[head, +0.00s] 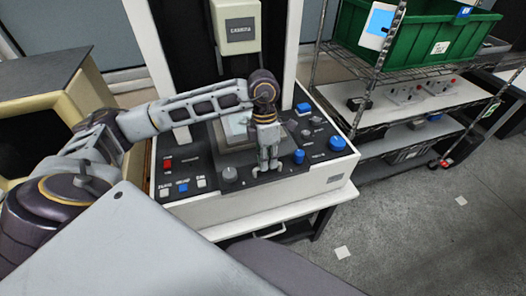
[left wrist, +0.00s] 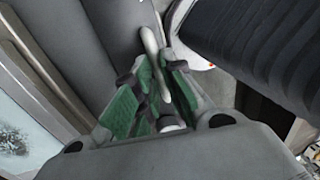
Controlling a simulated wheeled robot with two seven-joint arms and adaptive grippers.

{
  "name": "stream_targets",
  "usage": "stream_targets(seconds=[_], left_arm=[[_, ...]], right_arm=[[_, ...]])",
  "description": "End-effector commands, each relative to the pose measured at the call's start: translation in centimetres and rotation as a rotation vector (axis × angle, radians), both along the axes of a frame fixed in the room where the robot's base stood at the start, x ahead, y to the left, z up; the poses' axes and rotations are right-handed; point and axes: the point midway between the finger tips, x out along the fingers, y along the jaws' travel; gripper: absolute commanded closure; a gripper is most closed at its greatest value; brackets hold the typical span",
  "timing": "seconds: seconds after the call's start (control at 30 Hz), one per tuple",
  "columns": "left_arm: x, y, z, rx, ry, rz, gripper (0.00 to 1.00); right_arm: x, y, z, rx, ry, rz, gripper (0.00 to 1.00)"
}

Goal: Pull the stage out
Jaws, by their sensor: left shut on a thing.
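The stage (head: 234,128), a grey square frame with a pale glass plate, sits on top of the black control panel of the machine, partly hidden by my left arm. Its framed edge (left wrist: 45,75) appears to show at the left of the left wrist view. My left gripper (head: 268,168) points down at the front of the stage. In the left wrist view its green-padded fingers (left wrist: 158,95) are shut on a thin pale bar (left wrist: 150,45), which looks like the stage's handle. Its join to the stage is unclear. My right gripper is not in view.
Blue knobs (head: 337,144) and a grey knob (head: 229,174) stand up from the panel near the gripper. A camera head (head: 237,27) hangs above the stage. A wire shelf with a green crate (head: 420,40) stands at the right. Open floor lies at lower right.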

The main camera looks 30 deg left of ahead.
Motion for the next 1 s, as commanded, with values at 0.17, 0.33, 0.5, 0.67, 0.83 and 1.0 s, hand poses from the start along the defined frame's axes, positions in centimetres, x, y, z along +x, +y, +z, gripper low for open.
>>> stream_targets(seconds=[0.17,0.33,0.5,0.67,0.83,1.0], left_arm=[[-1.9,-2.4,-0.1,-0.003,-0.002,-0.005,1.00],[-3.2,-3.8,0.0,-0.003,-0.004,-0.003,1.00],[-3.4,-4.1,0.1,-0.001,-0.004,0.000,1.00],[-3.4,-4.0,0.1,0.000,-0.005,0.000,1.00],[-3.4,-4.0,0.1,0.000,-0.005,0.000,0.72],[-3.4,-4.0,0.1,0.000,-0.004,0.001,0.67]], right_arm=[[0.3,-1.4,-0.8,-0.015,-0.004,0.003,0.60],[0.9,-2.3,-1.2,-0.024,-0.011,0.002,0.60],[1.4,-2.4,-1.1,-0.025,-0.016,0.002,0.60],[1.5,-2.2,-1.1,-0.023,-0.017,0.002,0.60],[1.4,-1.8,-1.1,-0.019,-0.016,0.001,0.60],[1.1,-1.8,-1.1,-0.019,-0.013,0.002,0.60]])
